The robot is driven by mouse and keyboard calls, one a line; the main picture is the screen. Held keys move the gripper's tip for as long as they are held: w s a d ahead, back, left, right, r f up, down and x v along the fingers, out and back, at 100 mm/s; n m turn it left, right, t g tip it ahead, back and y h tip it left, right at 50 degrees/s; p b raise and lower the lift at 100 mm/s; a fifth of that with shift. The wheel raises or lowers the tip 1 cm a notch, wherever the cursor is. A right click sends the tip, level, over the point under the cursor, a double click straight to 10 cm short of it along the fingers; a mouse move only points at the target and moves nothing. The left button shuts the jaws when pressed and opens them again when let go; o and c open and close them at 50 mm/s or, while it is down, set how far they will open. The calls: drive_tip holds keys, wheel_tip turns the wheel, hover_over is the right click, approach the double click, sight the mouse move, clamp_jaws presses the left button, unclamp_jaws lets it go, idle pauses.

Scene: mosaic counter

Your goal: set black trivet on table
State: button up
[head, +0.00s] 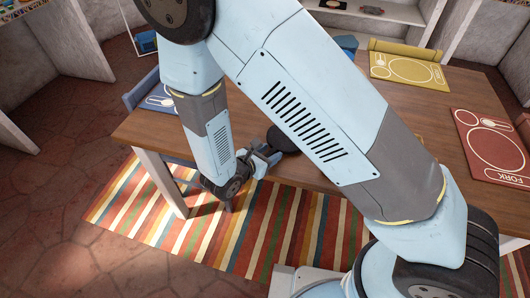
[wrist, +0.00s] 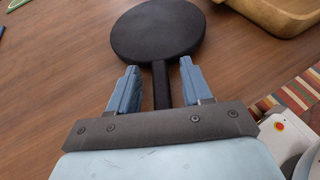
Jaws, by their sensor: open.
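The black trivet (wrist: 158,35) is a round flat disc with a short straight handle. In the wrist view it lies on the wooden table (wrist: 60,80), its disc ahead of my gripper. My gripper (wrist: 155,82) is open, with one finger on each side of the trivet's handle and a gap showing on both sides. In the head view my gripper (head: 262,155) is at the table's front edge, and the dark trivet (head: 284,139) shows only in part, the rest hidden behind my arm.
A yellow placemat (head: 407,70), a red placemat (head: 492,145) and a blue placemat (head: 160,100) lie around the table. A wooden tray (wrist: 270,15) sits right of the trivet. A striped rug (head: 150,205) covers the floor in front.

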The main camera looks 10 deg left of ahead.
drive_tip(key=v, duration=1.2)
drive_tip(key=shift+f, duration=0.1)
drive_tip(key=w+d+r+m+g+h, duration=0.1)
drive_tip(key=w+d+r+m+g, duration=0.4)
drive_tip(key=d+r+m, duration=0.4)
drive_tip(key=w+d+r+m+g, duration=0.4)
drive_tip(key=w+d+r+m, duration=0.15)
drive_tip(key=d+r, duration=0.55)
drive_tip(key=s+d+r+m+t+y, duration=0.1)
drive_tip(key=s+d+r+m+y, duration=0.2)
drive_tip(key=d+r+m, duration=0.4)
drive_tip(key=s+d+r+m+t+y, duration=0.1)
drive_tip(key=s+d+r+m+y, duration=0.3)
drive_tip(key=d, duration=0.7)
wheel_tip(320, 180, up, 4)
drive_tip(key=s+m, duration=0.2)
drive_tip(key=m, duration=0.3)
drive_tip(key=shift+s+d+t, duration=0.2)
drive_tip(key=shift+s+t, duration=0.05)
drive_tip(key=shift+t, duration=0.05)
